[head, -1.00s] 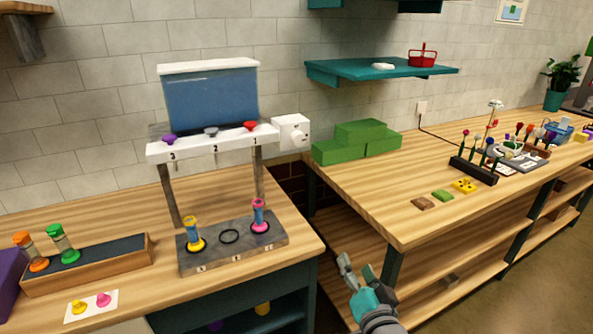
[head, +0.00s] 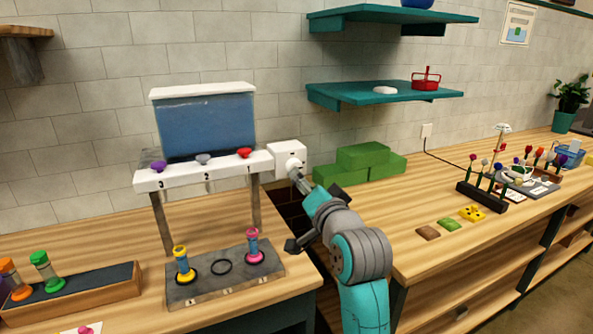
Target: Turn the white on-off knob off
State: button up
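The white knob (head: 294,162) sits on the front of a white box (head: 284,149) at the right end of the dispenser's white rail. My gripper (head: 298,178) reaches up from the lower right, its grey fingertips at or very near the knob. The fingers look like one narrow shape from here, so I cannot tell their opening or whether they touch the knob. The fingers partly cover the knob, and its turn position is not readable.
The dispenser has a blue tank (head: 205,126) and purple, grey and red valves above a grey base (head: 225,288) with yellow and pink vials. Green blocks (head: 364,158) stand right of my gripper. A teal shelf (head: 385,95) hangs above. A gap separates the two benches.

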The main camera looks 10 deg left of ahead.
jog(key=x, duration=0.7)
jog(key=shift+w, duration=0.2)
jog(key=c, duration=1.1)
jog(key=shift+c, duration=0.2)
